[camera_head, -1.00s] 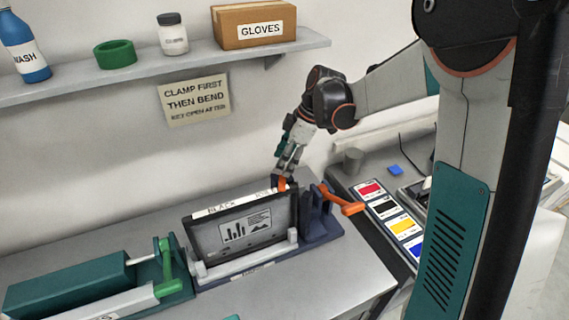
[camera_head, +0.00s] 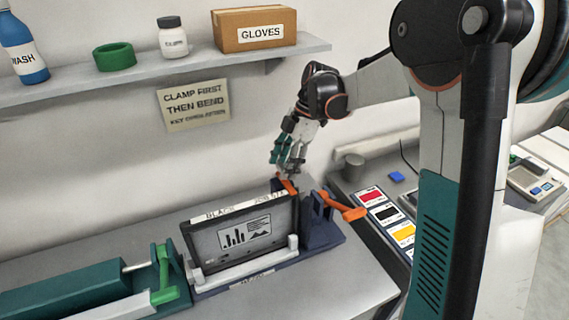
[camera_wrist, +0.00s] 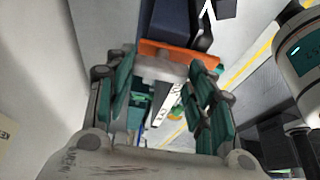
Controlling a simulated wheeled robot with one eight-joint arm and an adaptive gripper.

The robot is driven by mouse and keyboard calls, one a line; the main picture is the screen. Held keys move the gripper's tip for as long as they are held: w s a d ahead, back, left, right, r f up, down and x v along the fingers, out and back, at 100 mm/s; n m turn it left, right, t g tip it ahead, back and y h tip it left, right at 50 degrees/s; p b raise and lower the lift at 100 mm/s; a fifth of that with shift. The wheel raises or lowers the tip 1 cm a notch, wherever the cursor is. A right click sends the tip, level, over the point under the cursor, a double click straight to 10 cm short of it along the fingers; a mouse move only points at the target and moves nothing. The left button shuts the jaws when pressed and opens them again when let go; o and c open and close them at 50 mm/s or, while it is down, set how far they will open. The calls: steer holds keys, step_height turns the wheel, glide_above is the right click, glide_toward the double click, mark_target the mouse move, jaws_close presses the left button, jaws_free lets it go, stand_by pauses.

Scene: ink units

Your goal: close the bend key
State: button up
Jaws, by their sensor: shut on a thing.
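The black ink unit (camera_head: 215,250) stands upright in a dark blue cradle (camera_head: 322,232) on the grey bench. A small orange key (camera_head: 289,187) is at its upper right corner; I take this as the bend key. A larger orange lever (camera_head: 345,209) sticks out to the right of the cradle. My gripper (camera_head: 289,172) points down at the small key. In the wrist view the orange piece (camera_wrist: 182,56) lies across the fingertips of my gripper (camera_wrist: 163,70), and the fingers are shut on it. The exact contact is partly hidden.
A teal unit (camera_head: 70,290) with a green lever (camera_head: 164,275) lies left of the cradle. A panel of coloured labels (camera_head: 385,213) is on the right. The shelf (camera_head: 190,65) above holds a glove box, jar, green ring and bottle. A sign (camera_head: 193,105) hangs below.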

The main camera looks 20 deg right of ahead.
steer(key=o, duration=1.5)
steer(key=shift+r, duration=0.1)
steer(key=v, duration=1.2)
steer(key=shift+w, duration=0.1)
